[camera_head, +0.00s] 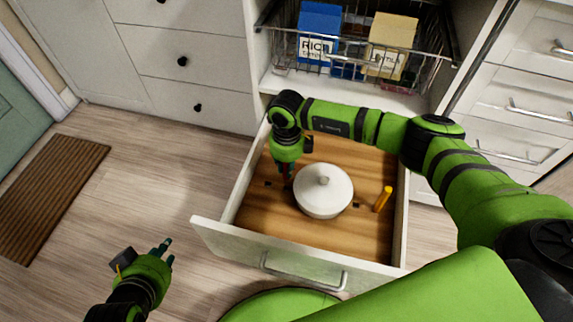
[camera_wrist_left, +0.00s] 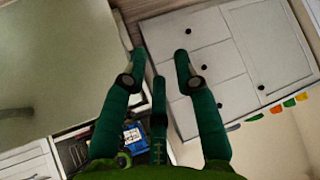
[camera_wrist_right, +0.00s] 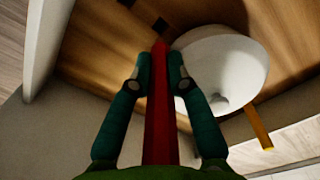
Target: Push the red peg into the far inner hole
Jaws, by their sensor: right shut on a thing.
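My right gripper (camera_head: 287,170) is inside the open drawer, left of the white lidded pot, and points down. In the right wrist view my right gripper (camera_wrist_right: 159,65) is shut on the red peg (camera_wrist_right: 158,110). The peg's tip shows close to a dark square hole (camera_wrist_right: 160,26); I cannot tell whether it touches the floor. Another dark hole (camera_wrist_right: 127,2) lies at the top edge. In the head view the red peg (camera_head: 286,173) is mostly hidden by the gripper. My left gripper (camera_head: 167,252) is open and empty over the floor, left of the drawer; its fingers (camera_wrist_left: 157,58) are apart.
The white pot (camera_head: 323,190) stands mid-drawer, close beside my right gripper. An orange peg (camera_head: 383,199) is right of it. The drawer's front panel (camera_head: 300,262) and side walls bound the space. A wire basket (camera_head: 350,45) holds boxes above.

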